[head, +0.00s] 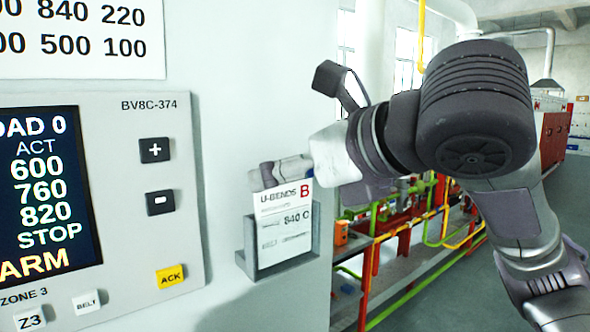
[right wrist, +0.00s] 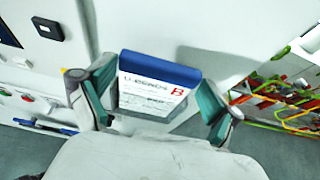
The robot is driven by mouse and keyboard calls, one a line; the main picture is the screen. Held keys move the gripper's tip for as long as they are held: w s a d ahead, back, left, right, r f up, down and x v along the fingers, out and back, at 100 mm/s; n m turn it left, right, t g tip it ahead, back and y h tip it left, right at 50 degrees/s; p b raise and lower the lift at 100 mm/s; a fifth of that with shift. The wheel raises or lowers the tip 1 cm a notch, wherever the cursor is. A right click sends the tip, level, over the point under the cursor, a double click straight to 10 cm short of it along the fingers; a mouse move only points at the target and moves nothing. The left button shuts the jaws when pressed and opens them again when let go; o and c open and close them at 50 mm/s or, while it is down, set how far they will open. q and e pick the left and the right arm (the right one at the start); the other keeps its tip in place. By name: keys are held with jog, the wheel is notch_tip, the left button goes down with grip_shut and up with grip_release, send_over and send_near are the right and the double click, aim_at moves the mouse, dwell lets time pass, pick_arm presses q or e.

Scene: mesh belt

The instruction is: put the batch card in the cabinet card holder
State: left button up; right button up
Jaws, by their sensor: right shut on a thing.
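The batch card (head: 284,222) is white with "U-BENDS B" and "840 C" printed on it. It stands upright at the grey cabinet card holder (head: 284,264), its lower part between the holder's side walls and its lower edge close to the front lip. Whether it touches the holder's bottom is unclear. My right gripper (head: 281,174) is shut on the card near its top. In the right wrist view the card (right wrist: 152,92) shows between the two green-padded fingers, with a blue band along one edge. My left gripper is not in view.
The light cabinet carries a control panel (head: 150,110) left of the holder, with a screen (head: 45,190) and a yellow ACK button (head: 170,276). A printed sheet (head: 85,60) is above. Right of the cabinet are red, green and yellow frames and pipes (head: 400,240); grey floor lies beyond.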

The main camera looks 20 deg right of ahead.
jog(key=shift+f, duration=0.25)
jog(key=o, duration=0.8)
jog(key=shift+o, duration=0.2)
jog(key=shift+s, duration=0.1)
jog(key=v, duration=1.2)
